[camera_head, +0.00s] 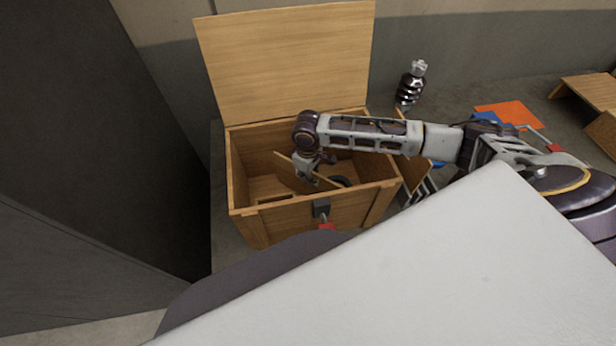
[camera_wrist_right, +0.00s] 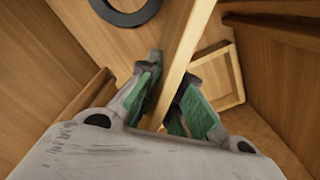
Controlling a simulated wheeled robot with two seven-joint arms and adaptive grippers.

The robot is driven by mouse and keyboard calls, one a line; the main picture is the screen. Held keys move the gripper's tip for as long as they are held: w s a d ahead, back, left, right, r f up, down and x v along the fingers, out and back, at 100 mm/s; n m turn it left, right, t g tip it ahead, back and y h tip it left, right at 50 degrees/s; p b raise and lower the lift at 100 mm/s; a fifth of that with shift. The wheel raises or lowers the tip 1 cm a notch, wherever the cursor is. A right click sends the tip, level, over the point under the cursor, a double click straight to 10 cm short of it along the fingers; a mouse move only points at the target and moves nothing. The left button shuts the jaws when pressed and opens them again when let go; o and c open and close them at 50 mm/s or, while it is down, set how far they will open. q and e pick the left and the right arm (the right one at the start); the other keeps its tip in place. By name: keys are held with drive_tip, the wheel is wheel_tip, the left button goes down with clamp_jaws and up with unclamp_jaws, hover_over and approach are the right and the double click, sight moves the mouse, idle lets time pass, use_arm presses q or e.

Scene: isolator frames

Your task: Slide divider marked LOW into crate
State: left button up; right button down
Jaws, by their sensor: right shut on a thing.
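The wooden crate (camera_head: 270,219) stands open with its lid (camera_head: 290,60) raised at the back. My right arm reaches over the crate from the right. My right gripper (camera_head: 307,180) points down inside it, shut on a thin wooden divider (camera_head: 326,183), which crosses the crate at an angle. The right wrist view shows the divider's pale edge (camera_wrist_right: 184,55) between the green finger pads (camera_wrist_right: 172,96). No LOW mark is readable, and the divider's lower edge is hidden. My left gripper is out of view.
Inside the crate are a dark ring (camera_wrist_right: 146,14) and a small wooden frame (camera_wrist_right: 238,75). Another wooden panel (camera_head: 416,172) leans by the crate's right side. A dark wall is at left.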

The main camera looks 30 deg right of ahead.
drive_tip(key=shift+f, duration=0.35)
drive_tip(key=c, duration=1.6)
unclamp_jaws()
wheel_tip(320, 180, up, 12)
drive_tip(key=shift+r, duration=0.15)
